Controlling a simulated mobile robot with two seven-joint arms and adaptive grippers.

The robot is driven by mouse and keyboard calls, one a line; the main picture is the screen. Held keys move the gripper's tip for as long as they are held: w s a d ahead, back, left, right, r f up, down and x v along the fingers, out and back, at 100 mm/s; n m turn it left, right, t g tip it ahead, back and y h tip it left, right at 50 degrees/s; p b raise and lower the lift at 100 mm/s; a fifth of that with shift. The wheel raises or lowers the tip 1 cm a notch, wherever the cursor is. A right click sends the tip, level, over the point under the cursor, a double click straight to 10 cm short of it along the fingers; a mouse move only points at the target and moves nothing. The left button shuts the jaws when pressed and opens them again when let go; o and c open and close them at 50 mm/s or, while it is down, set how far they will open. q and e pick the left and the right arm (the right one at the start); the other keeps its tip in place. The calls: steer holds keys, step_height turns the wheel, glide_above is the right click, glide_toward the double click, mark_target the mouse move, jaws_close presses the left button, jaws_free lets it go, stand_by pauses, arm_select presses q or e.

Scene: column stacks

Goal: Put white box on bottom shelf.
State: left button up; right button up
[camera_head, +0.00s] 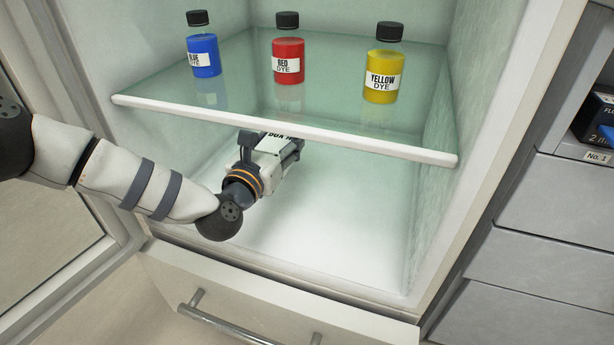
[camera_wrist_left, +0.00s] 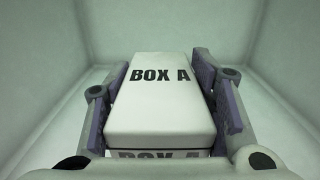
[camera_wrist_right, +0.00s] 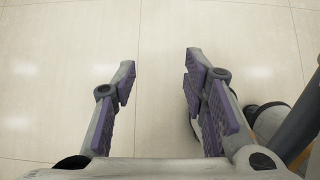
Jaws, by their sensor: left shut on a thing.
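The white box (camera_wrist_left: 163,98), marked "BOX A", lies between the fingers of my left gripper (camera_wrist_left: 163,85) in the left wrist view. That gripper is shut on it. In the head view, my left gripper (camera_head: 270,160) reaches into the cabinet below the glass shelf, above the bottom shelf (camera_head: 340,235). A part of the white box (camera_head: 278,143) shows there, partly hidden by the gripper and the shelf edge. I cannot tell whether the box touches the bottom surface. My right gripper (camera_wrist_right: 160,90) is open and empty over the floor in the right wrist view.
The glass shelf (camera_head: 300,135) holds a blue dye bottle (camera_head: 204,55), a red dye bottle (camera_head: 288,58) and a yellow dye bottle (camera_head: 382,78). Its white front edge is just above my left wrist. The bottom shelf is clear at the right. An open door (camera_head: 60,260) stands at the left.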

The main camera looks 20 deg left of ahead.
arm_select(q)
step_height(320, 180, down, 9)
steer(key=b, duration=0.3)
steer(key=shift+s+f, duration=0.1)
steer(key=shift+s, duration=0.05)
steer(key=o, duration=1.4)
arm_select(e)
steer(key=shift+s+d+f+g, duration=0.1)
steer(key=shift+s+f+g, duration=0.1)
steer(key=shift+s+f, duration=0.3)
steer(key=shift+s+f+g, duration=0.2)
steer(key=shift+s+f, duration=0.1)
steer(key=shift+f, duration=0.3)
